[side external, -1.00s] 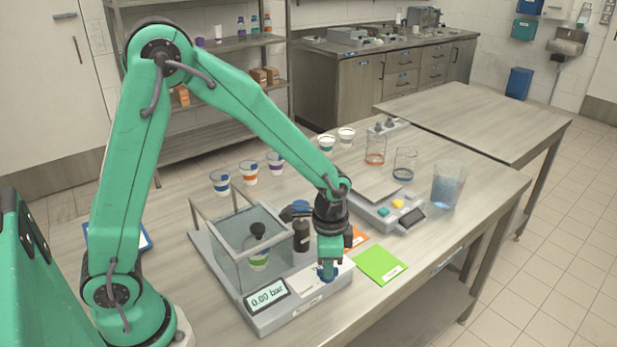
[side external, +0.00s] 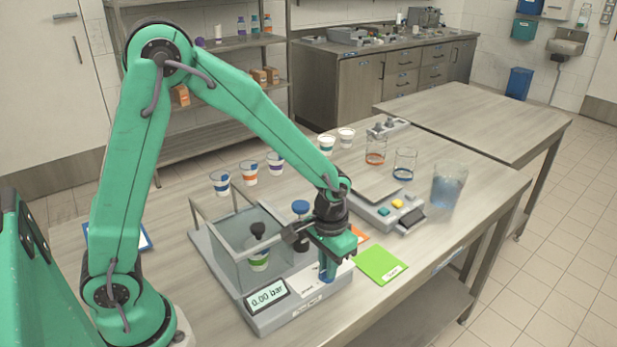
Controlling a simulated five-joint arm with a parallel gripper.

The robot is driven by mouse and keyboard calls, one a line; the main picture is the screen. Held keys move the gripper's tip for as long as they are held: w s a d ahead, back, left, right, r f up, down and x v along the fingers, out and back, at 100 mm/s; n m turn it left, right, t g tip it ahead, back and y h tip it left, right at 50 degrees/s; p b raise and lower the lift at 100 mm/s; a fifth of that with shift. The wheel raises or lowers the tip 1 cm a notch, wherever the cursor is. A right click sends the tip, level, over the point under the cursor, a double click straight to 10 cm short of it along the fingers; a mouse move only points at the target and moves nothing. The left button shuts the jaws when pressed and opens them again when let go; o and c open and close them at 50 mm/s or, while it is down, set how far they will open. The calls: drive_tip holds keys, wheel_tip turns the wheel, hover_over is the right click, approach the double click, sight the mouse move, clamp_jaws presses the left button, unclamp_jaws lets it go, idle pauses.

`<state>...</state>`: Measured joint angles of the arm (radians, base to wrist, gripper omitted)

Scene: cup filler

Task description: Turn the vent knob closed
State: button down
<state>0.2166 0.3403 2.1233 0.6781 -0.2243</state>
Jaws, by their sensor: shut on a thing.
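The cup filler (side external: 285,318) is a grey base with a clear chamber (side external: 232,262) and a display (side external: 267,296) reading 0.00 bar. A cup with a green band (side external: 259,261) stands inside the chamber under a dark nozzle (side external: 257,231). My gripper (side external: 327,270) points down over the right end of the base panel. It is shut on the blue vent knob (side external: 328,275), which is mostly hidden between the fingers. The knob's pointer and exact angle cannot be made out.
A blue-capped post (side external: 300,207) stands close behind my wrist. A green card (side external: 380,264) lies to the right. A scale (side external: 388,213), two glasses and a beaker (side external: 448,186) of bluish liquid are further right. Several banded cups (side external: 248,172) stand behind.

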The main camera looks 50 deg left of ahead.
idle(0.3)
drive_tip(key=c, duration=1.5)
unclamp_jaws()
drive_tip(key=shift+r, duration=0.15)
drive_tip(key=shift+r, duration=3.8)
drive_tip(key=shift+r, duration=0.15)
